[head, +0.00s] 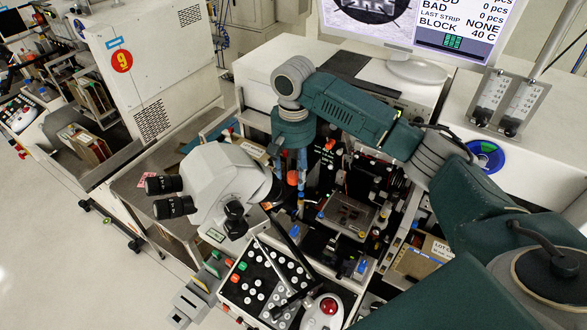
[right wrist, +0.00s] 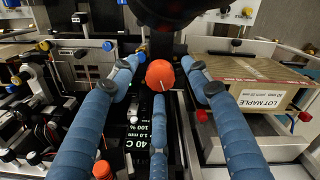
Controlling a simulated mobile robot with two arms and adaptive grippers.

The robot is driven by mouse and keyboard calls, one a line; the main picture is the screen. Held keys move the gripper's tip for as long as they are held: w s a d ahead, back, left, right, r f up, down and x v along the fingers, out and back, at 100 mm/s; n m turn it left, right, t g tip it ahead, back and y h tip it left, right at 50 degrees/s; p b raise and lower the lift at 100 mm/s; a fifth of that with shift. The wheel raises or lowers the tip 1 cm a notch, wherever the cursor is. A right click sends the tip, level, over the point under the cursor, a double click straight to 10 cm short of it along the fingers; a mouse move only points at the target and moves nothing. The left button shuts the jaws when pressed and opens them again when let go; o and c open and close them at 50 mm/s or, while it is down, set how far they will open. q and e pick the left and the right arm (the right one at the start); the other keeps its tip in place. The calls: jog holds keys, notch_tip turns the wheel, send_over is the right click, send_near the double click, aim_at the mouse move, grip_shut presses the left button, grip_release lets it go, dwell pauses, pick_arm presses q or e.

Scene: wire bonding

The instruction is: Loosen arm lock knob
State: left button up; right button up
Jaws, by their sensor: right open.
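An orange-red knob (right wrist: 160,75) with a thin white mark shows in the right wrist view, below a dark round part. I take it as the arm lock knob. In the head view an orange knob (head: 292,178) shows beside the blue fingers. My right gripper (right wrist: 163,84) is open, with blue fingers to the left, right and below the knob. Gaps show between the knob and the side fingers; I cannot tell whether the lower finger touches it. In the head view the right gripper (head: 290,166) points down under its green arm. My left gripper is not in view.
A white microscope (head: 225,185) stands close left of the right gripper. A monitor (head: 410,25) is behind the arm. A button panel (head: 265,285) and a red trackball (head: 328,306) are in front. A labelled box (right wrist: 265,85) lies to the right in the wrist view.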

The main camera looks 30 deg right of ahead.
jog(key=c, duration=1.1)
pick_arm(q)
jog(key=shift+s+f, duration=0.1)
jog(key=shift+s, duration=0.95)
pick_arm(e)
jog(key=shift+c, duration=0.3)
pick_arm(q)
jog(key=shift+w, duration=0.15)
